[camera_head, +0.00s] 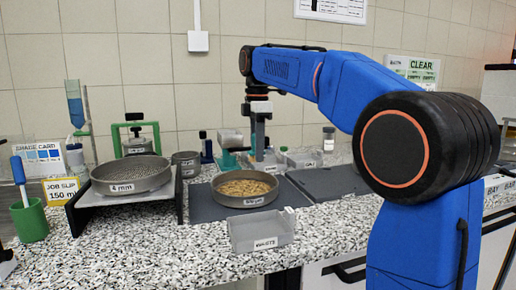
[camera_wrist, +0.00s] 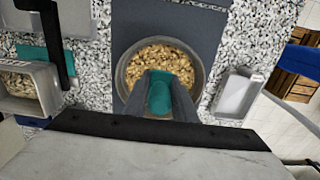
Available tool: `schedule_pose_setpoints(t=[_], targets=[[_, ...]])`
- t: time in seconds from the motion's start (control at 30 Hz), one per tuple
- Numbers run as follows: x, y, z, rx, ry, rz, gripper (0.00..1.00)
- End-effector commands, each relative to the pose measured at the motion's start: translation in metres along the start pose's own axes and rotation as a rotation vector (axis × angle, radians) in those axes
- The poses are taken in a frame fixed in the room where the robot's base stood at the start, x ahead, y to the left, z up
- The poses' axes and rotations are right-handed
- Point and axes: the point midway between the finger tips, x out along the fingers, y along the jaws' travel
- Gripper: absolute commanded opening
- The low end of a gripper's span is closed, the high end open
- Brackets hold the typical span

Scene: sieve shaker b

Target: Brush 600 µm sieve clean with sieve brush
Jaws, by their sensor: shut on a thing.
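A round metal sieve (camera_head: 244,201) holding tan grains sits on a dark mat. Its front label is too small to read surely. It also shows in the wrist view (camera_wrist: 123,75), below my gripper. My gripper (camera_wrist: 165,98) is shut on a teal thing (camera_wrist: 160,90), seemingly the sieve brush, with a wider part beyond the fingers. The teal thing overlaps the grains in the wrist view; whether it touches them I cannot tell. In the head view my gripper (camera_head: 260,145) points down near the sieve's back right, and its tips are hard to make out.
A grey bin (camera_head: 262,236) stands just in front of the sieve. A 4 mm sieve (camera_head: 130,178) sits on a raised stand at left. A blue-handled brush stands in a green cup (camera_head: 30,222). Small containers (camera_head: 304,158) line the back. A dark plate (camera_head: 335,182) lies right.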

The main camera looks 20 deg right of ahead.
Motion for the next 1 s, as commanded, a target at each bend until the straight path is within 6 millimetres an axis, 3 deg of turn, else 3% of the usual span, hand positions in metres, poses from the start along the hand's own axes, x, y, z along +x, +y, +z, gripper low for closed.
schedule_pose_setpoints(t=[0.7,1.0], targets=[[0.067,0.0,0.0,0.0,0.0,0.0,0.02],[0.078,0.0,0.0,0.0,0.0,0.0,0.02]])
